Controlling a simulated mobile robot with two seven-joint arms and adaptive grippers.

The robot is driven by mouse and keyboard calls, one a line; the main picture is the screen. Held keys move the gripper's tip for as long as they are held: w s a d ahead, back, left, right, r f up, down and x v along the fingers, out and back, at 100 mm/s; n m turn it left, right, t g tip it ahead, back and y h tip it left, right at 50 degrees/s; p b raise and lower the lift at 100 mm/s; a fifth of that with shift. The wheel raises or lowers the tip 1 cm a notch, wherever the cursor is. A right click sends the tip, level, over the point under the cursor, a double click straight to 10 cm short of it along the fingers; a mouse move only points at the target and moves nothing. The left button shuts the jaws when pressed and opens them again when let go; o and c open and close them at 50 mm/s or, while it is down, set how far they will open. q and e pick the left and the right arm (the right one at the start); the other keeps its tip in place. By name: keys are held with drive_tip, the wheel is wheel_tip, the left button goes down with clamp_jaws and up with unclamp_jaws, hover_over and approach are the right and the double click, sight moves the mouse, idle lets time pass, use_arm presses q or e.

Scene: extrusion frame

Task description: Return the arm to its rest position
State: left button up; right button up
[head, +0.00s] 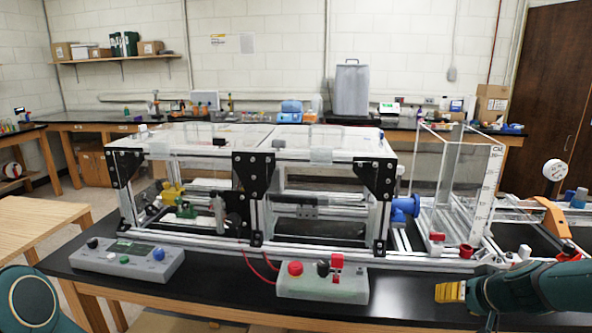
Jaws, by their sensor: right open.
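My right arm comes in from the lower right, teal and dark, reaching left over the black bench top. My right gripper (450,292) shows yellowish finger pads at its tip; it is open and nothing shows between its fingers. It is right of the grey box with the red button and in front of the frame's lower rail. Only a rounded teal part of my left arm shows in the bottom left corner; its gripper is out of view.
An aluminium extrusion frame (330,242) with clear lids stands on the black bench (215,300). A clear tank (455,180) stands at its right. A grey control box (128,260) and a red-button box (322,284) lie in front. Bench between the red-button box and my right gripper is clear.

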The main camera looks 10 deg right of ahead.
drive_tip(key=s+a+f+n+g+y, duration=0.15)
drive_tip(key=a+f+g, duration=0.25)
drive_tip(key=a+f, duration=1.5)
drive_tip(key=s+a+f+n+g+y, duration=0.1)
drive_tip(key=s+a+f, duration=0.3)
drive_tip(key=a, duration=0.3)
drive_tip(key=s+a+f+n+g, duration=0.1)
drive_tip(key=s+a+f, duration=0.4)
drive_tip(key=s+a, duration=0.2)
drive_tip(key=shift+f+y, duration=0.25)
drive_tip(key=shift+y, duration=0.1)
drive_tip(key=shift+a, duration=0.1)
drive_tip(key=shift+c, duration=1)
